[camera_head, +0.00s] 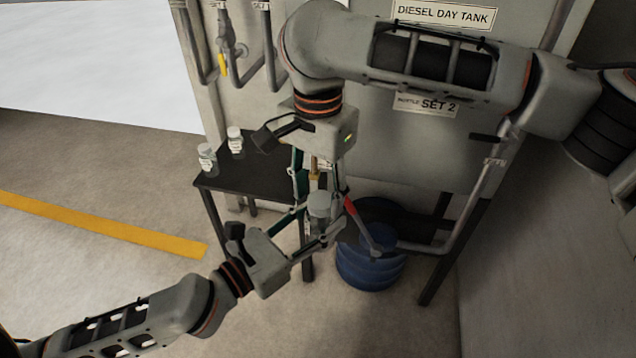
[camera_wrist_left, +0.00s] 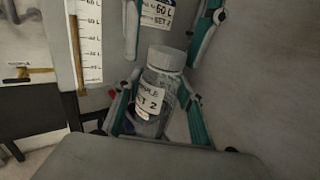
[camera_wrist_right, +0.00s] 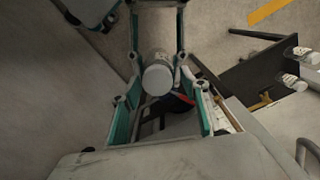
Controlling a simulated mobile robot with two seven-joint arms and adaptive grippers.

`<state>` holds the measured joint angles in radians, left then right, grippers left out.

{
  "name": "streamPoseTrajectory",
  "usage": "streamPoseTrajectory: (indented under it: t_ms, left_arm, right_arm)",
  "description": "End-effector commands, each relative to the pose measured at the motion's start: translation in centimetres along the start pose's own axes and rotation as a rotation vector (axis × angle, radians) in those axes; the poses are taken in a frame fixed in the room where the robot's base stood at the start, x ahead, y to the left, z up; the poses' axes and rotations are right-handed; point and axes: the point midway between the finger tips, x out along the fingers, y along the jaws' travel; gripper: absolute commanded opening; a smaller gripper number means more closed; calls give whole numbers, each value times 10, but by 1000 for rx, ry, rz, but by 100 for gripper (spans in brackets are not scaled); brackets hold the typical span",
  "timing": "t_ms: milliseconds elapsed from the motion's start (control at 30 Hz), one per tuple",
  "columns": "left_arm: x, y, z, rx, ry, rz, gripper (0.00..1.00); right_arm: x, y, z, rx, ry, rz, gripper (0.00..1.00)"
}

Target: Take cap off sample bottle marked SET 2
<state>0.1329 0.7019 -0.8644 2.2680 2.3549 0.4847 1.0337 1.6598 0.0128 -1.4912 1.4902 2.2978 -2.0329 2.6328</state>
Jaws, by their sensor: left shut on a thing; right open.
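The sample bottle (camera_wrist_left: 152,98) is clear with a label that reads SET 2 in the left wrist view. Its grey-white cap (camera_wrist_left: 166,58) is on top; the cap also shows in the head view (camera_head: 320,198) and the right wrist view (camera_wrist_right: 158,80). My left gripper (camera_head: 318,232) is shut on the bottle body and holds it in the air, slightly tilted in the left wrist view. My right gripper (camera_head: 328,208) comes from above and is open. Its fingers stand on either side of the cap in the right wrist view, with gaps visible.
Two more capped bottles (camera_head: 207,158) (camera_head: 235,140) stand on a small black table (camera_head: 225,180) at the left. A blue drum (camera_head: 368,268) is on the floor behind the grippers. The tank wall, pipes and a yellow-handled valve (camera_head: 222,66) are behind. Floor at the left is clear.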

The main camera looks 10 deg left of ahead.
Motion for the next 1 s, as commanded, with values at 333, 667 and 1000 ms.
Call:
streamPoseTrajectory:
  t_ms: [333, 667, 1000]
  left_arm:
    - [0, 0, 0, 0, -1, -1, 0]
    - [0, -3, 1, 0, -3, -7, 0]
    - [0, -5, 1, -1, -4, -11, 0]
  right_arm:
    - [0, 0, 0, 0, 0, -1, 6]
    - [-1, -1, 0, -86, 0, -4, 5]
    - [-2, 0, 1, -648, 0, -8, 5]
